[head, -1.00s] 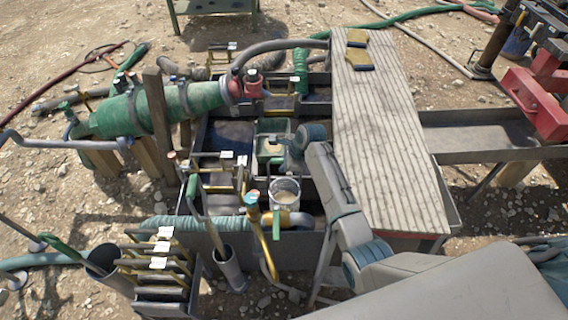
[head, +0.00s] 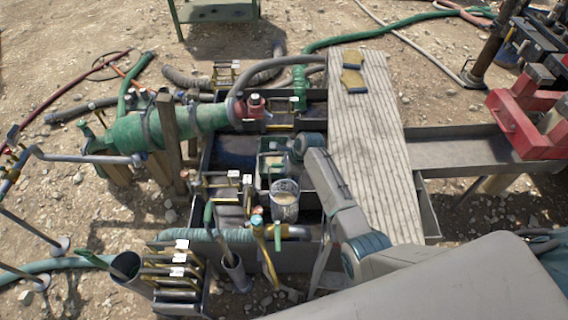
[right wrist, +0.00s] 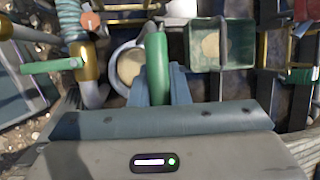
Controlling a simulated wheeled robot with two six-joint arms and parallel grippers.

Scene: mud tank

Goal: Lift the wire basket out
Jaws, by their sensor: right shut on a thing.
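The wire basket (head: 285,206) is a round grey basket with a pale bottom inside, near the front of the tank (head: 300,258). In the right wrist view the basket (right wrist: 129,66) is beside a green handle (right wrist: 157,62). My right gripper (right wrist: 160,88) is shut on this upright green handle, one blue-grey finger on each side. The join between handle and basket is hidden. In the head view my right wrist (head: 309,143) is just above and behind the basket, and its fingertips are hard to make out. My left gripper is not in view.
A green box (head: 272,160) sits right behind the basket, close to my right wrist. A copper-topped valve with a yellow pipe (head: 262,240) stands front left. A plank walkway (head: 370,140) lies to the right. A rack of plates (head: 178,270) stands front left.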

